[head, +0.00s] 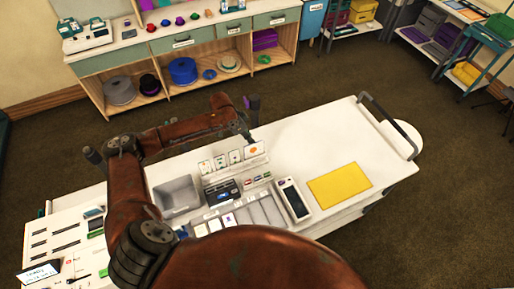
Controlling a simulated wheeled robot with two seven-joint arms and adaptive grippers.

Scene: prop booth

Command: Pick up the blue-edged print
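Several small prints sit in the slots of a grey sorter (262,213) on the white cart. One print (228,220) there seems to have a blue edge, but it is too small to be sure. More small picture cards (236,157) stand in a row on a white rack behind it. My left gripper (249,130) hangs above the cart's far edge, just behind the rack and apart from the prints. Its fingers are too small and dark to tell open from shut. My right gripper is not seen.
The white cart (320,135) also carries a grey bin (177,195), a dark box (222,193), a handheld device (293,199) and a yellow mat (339,185). Its right end is mostly clear. Shelves line the back wall.

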